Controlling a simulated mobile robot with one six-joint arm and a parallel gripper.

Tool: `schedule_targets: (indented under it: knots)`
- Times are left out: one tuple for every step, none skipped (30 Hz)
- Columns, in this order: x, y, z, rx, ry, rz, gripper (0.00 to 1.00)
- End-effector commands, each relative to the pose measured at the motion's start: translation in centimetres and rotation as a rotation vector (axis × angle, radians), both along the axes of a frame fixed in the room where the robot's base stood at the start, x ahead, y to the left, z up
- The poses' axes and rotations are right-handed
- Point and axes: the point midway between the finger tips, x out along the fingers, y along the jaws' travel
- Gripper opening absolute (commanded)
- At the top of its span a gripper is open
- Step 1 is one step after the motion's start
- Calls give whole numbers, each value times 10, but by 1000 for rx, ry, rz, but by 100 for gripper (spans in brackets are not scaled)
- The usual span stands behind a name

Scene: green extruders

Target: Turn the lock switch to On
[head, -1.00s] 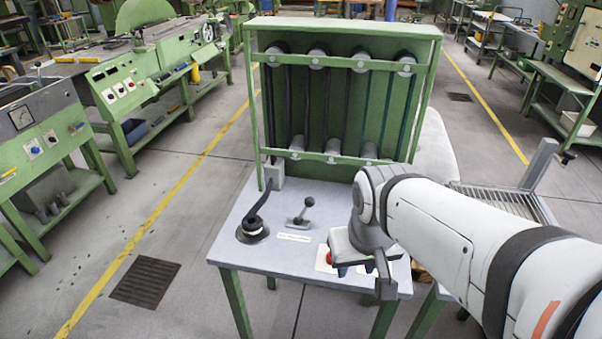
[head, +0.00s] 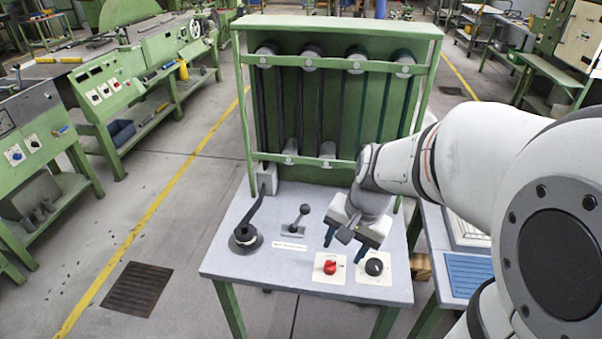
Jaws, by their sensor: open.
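Two rotary knobs sit on the front right of the grey panel table (head: 225,268). A red knob (head: 330,267) is on a pale plate, and a black knob (head: 374,266) is on another pale plate to its right. Which of them is the lock switch, and their exact settings, I cannot tell. My gripper (head: 345,246) points down just behind and above the two knobs. Its blue-tipped fingers are apart with nothing between them, and it does not appear to touch either knob.
A black lever on a round base (head: 246,236) and a small ball-topped lever (head: 298,220) stand left of my gripper. A green frame with grey rollers (head: 335,100) rises behind. A side table with a blue slatted mat (head: 469,274) is at the right.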

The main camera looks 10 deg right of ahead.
Motion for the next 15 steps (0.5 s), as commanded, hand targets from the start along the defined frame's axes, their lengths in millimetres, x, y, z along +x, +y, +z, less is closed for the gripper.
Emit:
schedule_targets:
  knots:
    - [12, -4, -12, 43, 48, -117, 52]
    - [19, -6, -19, 69, 73, -189, 52]
    - [28, -9, -28, 100, 103, -285, 52]
    - [33, -11, -35, 123, 125, -352, 52]
    - [39, -13, -42, 143, 148, -417, 52]
    - [46, -16, -51, 168, 176, -500, 52]
    - [50, -18, -57, 184, 196, -557, 52]
    - [55, -21, -63, 199, 213, -610, 52]
    - [60, -23, -70, 216, 235, -672, 52]
    - [62, -25, -75, 227, 250, -713, 52]
    - [65, -26, -79, 236, 263, -749, 52]
    - [68, -28, -84, 247, 276, -791, 52]
    - [69, -29, -86, 253, 286, -815, 52]
    - [71, -30, -89, 258, 292, -835, 52]
    - [72, -31, -92, 262, 298, -854, 52]
